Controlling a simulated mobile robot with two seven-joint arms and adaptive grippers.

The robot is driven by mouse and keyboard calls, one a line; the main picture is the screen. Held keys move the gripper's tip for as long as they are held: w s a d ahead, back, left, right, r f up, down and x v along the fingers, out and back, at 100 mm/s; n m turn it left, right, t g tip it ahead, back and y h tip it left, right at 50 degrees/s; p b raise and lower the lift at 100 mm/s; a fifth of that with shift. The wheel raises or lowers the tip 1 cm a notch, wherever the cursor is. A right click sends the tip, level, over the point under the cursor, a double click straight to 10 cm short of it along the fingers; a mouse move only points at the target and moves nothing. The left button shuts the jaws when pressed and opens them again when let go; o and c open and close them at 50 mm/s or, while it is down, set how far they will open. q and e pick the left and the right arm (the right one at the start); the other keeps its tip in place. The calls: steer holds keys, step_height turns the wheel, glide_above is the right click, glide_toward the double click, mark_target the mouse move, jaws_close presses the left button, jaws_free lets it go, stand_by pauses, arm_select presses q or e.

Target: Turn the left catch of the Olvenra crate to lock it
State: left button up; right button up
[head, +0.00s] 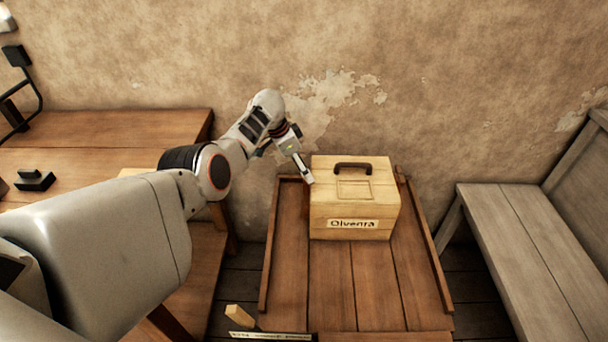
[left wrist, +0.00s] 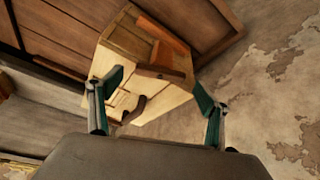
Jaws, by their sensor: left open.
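The Olvenra crate (head: 355,215) is a pale wooden box with a dark handle (head: 353,167) on top and a name label (head: 352,224) on its front. In the left wrist view the crate (left wrist: 125,45) shows tilted between and beyond my fingers, with a brown bar (left wrist: 158,72) and an orange-brown piece (left wrist: 170,43) at its near side. I cannot tell which of these is the left catch. My left gripper (head: 306,177) is open and empty, close to the crate's upper left side; it also shows in the left wrist view (left wrist: 158,85). My right gripper is out of view.
The crate stands on a wooden table with raised side rails (head: 270,250). A small wooden block (head: 240,317) lies at its front left. A wooden bench (head: 110,125) is at left, a grey bench (head: 530,235) at right, and a plaster wall (head: 450,80) behind. The tabletop before the crate is clear.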

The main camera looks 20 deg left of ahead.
arm_select(q)
steer(key=shift+b+x, duration=0.6)
steer(key=shift+x, duration=0.45)
steer(key=c, duration=1.1)
